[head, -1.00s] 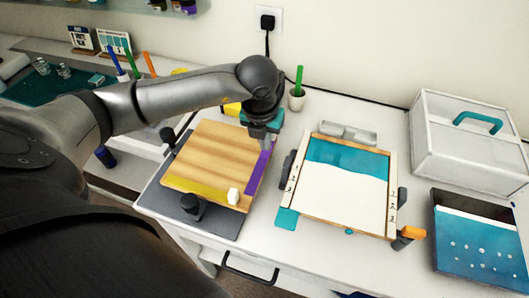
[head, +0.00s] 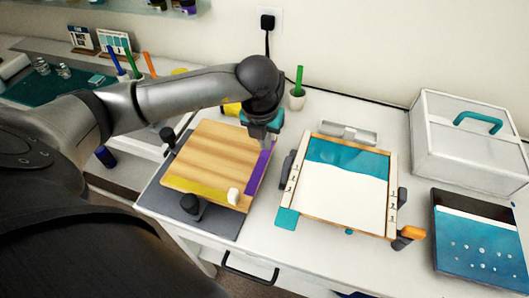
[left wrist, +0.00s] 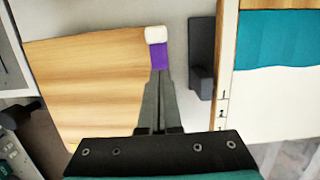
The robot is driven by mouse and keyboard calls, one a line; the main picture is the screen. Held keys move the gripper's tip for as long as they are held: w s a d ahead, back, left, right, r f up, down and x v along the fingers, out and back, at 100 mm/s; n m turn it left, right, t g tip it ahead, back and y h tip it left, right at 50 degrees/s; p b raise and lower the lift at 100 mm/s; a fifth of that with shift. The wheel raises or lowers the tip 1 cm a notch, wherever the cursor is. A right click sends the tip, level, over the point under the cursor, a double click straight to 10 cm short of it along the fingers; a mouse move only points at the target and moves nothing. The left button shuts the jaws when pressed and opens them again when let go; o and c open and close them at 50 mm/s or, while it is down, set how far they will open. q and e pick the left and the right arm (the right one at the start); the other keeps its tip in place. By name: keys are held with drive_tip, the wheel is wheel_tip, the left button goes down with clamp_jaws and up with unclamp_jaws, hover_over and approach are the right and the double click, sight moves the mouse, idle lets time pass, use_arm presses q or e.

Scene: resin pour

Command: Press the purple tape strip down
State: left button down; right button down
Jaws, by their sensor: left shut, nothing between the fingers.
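The purple tape strip (head: 257,176) runs along the right edge of the wooden board (head: 213,152). Its far part is behind my left gripper (head: 267,147) in the head view. The left gripper is shut and empty, pointing down at the strip's far part. In the left wrist view, its fingertips (left wrist: 160,73) overlap the purple strip (left wrist: 160,56), with a white piece (left wrist: 156,34) at the strip's far end. I cannot tell whether the fingertips touch the tape. A yellow strip (head: 193,189) lies along the board's near edge, with a white piece (head: 233,195) at its right end. My right gripper is not in view.
The board lies on a dark base (head: 218,223) with black knobs (head: 191,203). Right of it stands a wood-sided frame (head: 393,192) with a teal and white sheet. A green pen in a cup (head: 296,101) stands behind. A white case (head: 455,160) is at the right.

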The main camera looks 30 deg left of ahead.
use_arm(q)
drive_tip(key=shift+f+b, duration=0.7)
drive_tip(key=shift+f, duration=0.1)
drive_tip(key=shift+w, duration=0.2)
drive_tip(key=shift+w+a+f+b, duration=0.15)
drive_tip(key=shift+w+b, duration=0.15)
drive_tip(key=shift+b, duration=0.15)
drive_tip(key=shift+w+r+p, duration=0.15)
drive_tip(key=shift+r+p, duration=0.4)
drive_tip(key=shift+r, duration=0.1)
wheel_tip(320, 180, up, 4)
drive_tip(key=p, duration=0.2)
drive_tip(key=shift+p, duration=0.3)
drive_tip(key=shift+f, duration=0.15)
